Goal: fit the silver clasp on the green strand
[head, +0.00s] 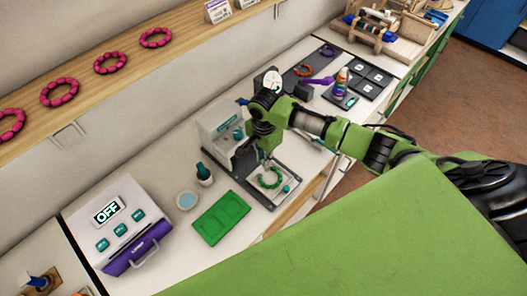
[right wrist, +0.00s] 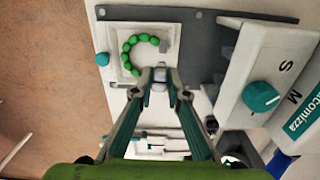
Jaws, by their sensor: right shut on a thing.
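The green strand (head: 271,179) lies as an open ring on a white plate of the grey machine base; it also shows in the right wrist view (right wrist: 127,46), with its gap on the right side. My right gripper (right wrist: 161,88) is shut on a small silver piece, seemingly the silver clasp (right wrist: 160,73), at its fingertips. In the wrist picture the piece appears just below and right of the strand's gap, apart from the beads. In the head view the right gripper (head: 267,160) is over the strand's far side, and the clasp cannot be made out. My left gripper is not in view.
A white machine (head: 218,132) with a teal knob stands behind the strand. A green board (head: 221,217), a small dish (head: 187,200) and a dark bottle (head: 204,174) are to the left. A purple-white device (head: 118,228) reading OFF stands further left.

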